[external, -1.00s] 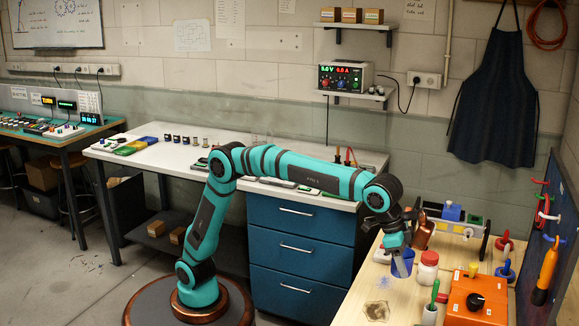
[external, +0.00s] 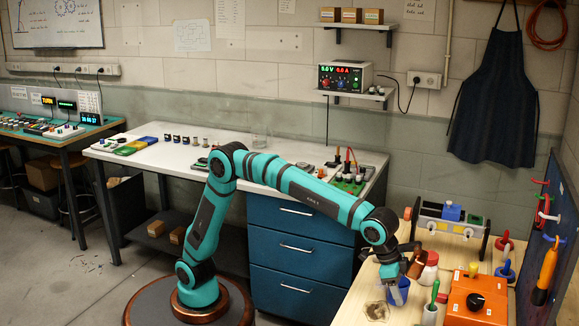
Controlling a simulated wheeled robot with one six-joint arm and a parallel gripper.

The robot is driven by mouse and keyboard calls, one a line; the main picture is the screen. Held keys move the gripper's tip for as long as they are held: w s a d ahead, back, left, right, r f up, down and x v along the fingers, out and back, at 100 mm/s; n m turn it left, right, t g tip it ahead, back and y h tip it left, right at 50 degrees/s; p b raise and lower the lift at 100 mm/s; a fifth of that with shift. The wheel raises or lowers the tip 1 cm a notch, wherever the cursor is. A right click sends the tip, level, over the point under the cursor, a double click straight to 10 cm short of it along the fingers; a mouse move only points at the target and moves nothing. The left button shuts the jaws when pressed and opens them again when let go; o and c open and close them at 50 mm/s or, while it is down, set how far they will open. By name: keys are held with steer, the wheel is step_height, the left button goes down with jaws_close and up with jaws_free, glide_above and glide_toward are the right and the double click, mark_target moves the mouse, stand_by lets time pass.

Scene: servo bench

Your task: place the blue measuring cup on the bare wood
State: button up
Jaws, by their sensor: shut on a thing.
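The blue measuring cup (external: 398,292) is in my gripper (external: 394,277), over the left part of the wooden bench top at the right. My gripper is shut on it and points down; the jaws hide the cup's upper part. The cup looks roughly upright and low over the wood, but I cannot tell whether its base touches. Bare wood (external: 352,302) shows to the left of the cup. A brownish square patch (external: 377,311) lies on the wood just in front of the cup.
A red-lidded white jar (external: 429,274) stands close to the right of the cup. A green-handled tool in a white pot (external: 430,312) stands nearer the front. An orange box (external: 476,300) fills the right front. A rack (external: 450,221) stands at the back.

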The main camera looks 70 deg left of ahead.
steer(key=shift+f, duration=0.1)
steer(key=o, duration=1)
steer(key=shift+o, duration=0.2)
steer(key=v, duration=1.2)
